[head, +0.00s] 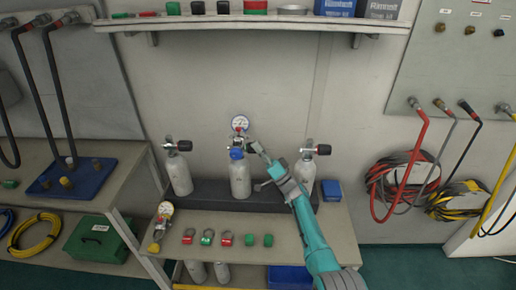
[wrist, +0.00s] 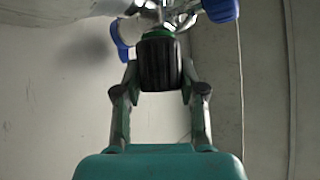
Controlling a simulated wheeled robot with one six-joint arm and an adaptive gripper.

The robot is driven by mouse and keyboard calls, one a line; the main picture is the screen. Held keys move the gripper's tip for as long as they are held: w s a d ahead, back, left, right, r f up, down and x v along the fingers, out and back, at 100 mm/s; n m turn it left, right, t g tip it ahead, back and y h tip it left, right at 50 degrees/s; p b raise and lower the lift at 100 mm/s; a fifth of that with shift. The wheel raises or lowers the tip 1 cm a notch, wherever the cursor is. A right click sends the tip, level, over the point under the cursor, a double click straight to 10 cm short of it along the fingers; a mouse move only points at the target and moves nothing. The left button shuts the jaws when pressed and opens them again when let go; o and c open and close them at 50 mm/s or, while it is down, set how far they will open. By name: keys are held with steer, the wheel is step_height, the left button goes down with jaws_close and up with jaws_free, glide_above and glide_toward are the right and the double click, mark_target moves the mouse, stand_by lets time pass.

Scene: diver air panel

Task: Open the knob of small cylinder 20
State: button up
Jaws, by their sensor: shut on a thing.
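Three small pale cylinders stand in a row on the bench: a left one (head: 179,174), a middle one (head: 240,178) and a right one (head: 304,172). I cannot read a number on any. The middle one has a blue collar (head: 237,154) and a gauge (head: 240,123) above its valve. My gripper (head: 258,149) is at the right side of its valve. In the wrist view my gripper (wrist: 160,82) is shut on a black ribbed knob (wrist: 158,64) with a green ring at its far end, a finger on each side. In the head view the gripper mostly hides this knob.
The left cylinder's knob (head: 184,146) and the right cylinder's knob (head: 323,149) flank my gripper. A blue box (head: 331,191) sits right of the cylinders. A loose gauge (head: 165,210) and several red and green fittings lie in front. A shelf (head: 250,23) runs above.

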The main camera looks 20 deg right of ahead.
steer(key=o, duration=1.2)
steer(key=shift+f, duration=0.1)
steer(key=v, duration=1.2)
steer(key=shift+c, duration=0.2)
